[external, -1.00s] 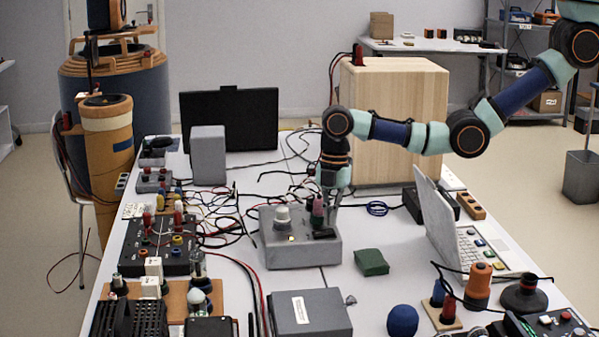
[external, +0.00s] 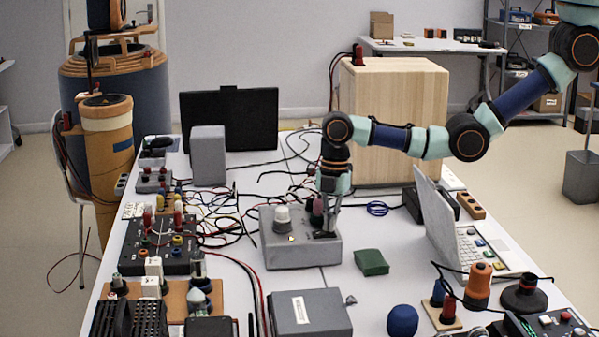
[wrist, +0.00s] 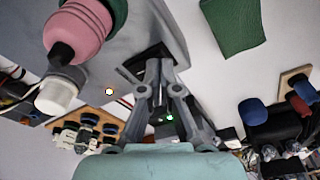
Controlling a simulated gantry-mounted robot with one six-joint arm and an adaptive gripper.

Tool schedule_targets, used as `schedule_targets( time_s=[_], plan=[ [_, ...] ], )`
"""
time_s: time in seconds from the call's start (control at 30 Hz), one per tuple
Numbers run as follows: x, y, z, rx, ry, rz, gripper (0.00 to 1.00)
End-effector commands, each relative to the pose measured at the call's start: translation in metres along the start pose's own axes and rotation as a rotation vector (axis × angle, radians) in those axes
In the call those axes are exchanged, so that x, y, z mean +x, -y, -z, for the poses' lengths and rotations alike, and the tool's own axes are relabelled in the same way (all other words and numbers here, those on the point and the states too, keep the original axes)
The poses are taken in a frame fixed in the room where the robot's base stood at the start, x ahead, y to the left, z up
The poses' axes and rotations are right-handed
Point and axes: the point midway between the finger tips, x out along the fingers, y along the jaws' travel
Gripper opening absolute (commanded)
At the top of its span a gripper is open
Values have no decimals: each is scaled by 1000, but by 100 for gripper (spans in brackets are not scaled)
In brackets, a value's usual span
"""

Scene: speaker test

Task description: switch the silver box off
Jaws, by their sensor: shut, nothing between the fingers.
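The silver box (external: 300,252) sits mid-table in the external view, with a white knob (external: 282,218), a dark pink knob (external: 318,212) and a black rocker switch (external: 325,234) on top. My gripper (external: 332,234) is shut and empty, pointing down with its fingertips at the switch. The wrist view shows the fingertips (wrist: 158,66) over the switch (wrist: 150,55) and covering part of it. Whether they press it I cannot tell. The pink knob (wrist: 80,28), white knob (wrist: 55,95) and a small bright lamp (wrist: 109,91) lie to their left.
A green block (external: 371,262) lies right of the box. A grey case (external: 310,314) lies in front, and a white laptop-like device (external: 465,240) stands further right. Cables and a black panel (external: 160,245) crowd the left. A wooden cabinet (external: 395,110) stands behind my arm.

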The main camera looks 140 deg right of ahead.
Motion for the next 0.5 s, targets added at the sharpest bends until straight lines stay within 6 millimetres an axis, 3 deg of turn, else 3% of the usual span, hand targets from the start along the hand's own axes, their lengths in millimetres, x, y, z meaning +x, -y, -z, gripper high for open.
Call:
schedule_targets(
  time_s=[0.3, 0.5],
  plan=[
    [3, 0, 0, 0, 0, 0, 0],
    [-11, 0, 2, 0, 0, 0, 0]
  ],
)
